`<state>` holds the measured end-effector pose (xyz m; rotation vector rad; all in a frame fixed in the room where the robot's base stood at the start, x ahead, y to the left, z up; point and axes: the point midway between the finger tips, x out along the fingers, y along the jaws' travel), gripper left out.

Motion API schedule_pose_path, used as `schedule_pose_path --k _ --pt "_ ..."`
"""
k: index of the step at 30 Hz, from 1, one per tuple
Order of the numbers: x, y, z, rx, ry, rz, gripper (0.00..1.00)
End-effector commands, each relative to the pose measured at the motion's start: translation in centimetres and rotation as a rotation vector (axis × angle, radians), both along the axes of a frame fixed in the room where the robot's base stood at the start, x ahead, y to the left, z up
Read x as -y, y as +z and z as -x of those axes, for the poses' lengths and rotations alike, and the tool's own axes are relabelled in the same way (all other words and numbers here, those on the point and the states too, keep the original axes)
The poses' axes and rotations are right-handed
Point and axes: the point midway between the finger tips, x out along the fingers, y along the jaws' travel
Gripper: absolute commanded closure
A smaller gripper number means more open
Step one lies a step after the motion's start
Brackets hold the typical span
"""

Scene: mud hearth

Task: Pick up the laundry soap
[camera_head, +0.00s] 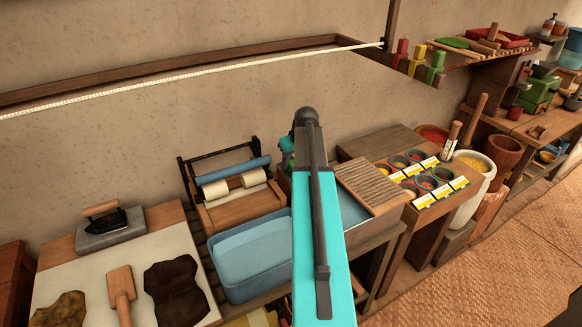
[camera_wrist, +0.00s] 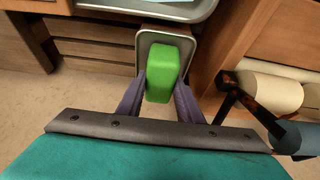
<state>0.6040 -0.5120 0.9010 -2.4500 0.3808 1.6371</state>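The laundry soap is a bright green bar (camera_wrist: 163,72) in the middle of the wrist view. My gripper (camera_wrist: 161,88) has one purple-grey finger against each long side of the bar, with no clear gap on either side. The bar shows in front of a small grey-rimmed dish (camera_wrist: 145,42); I cannot tell whether it rests in the dish or is just above it. In the head view, my teal arm reaches toward the wash bench and hides my gripper and the soap.
A blue basin (camera_head: 228,275) stands left of my arm and a ribbed washboard (camera_head: 372,186) right of it. A roller wringer (camera_head: 240,196) stands behind the basin and shows at right in the wrist view (camera_wrist: 272,92). An iron (camera_head: 104,216) stands far left.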

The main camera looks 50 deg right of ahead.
Motion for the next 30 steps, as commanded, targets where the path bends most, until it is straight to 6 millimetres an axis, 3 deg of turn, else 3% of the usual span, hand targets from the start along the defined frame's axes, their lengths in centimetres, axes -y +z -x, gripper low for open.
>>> schedule_pose_path --k 1,4,17,29,30 --pt "0.0 0.0 0.0 0.0 0.0 0.0 0.81" --pt "0.0 0.0 0.0 0.001 0.0 0.0 0.94" --pt "0.0 0.4 0.0 0.001 0.0 0.0 0.94" --pt "0.1 3.5 0.0 0.002 0.0 0.001 0.94" --pt "0.4 3.5 0.7 0.001 -0.004 0.001 0.94"
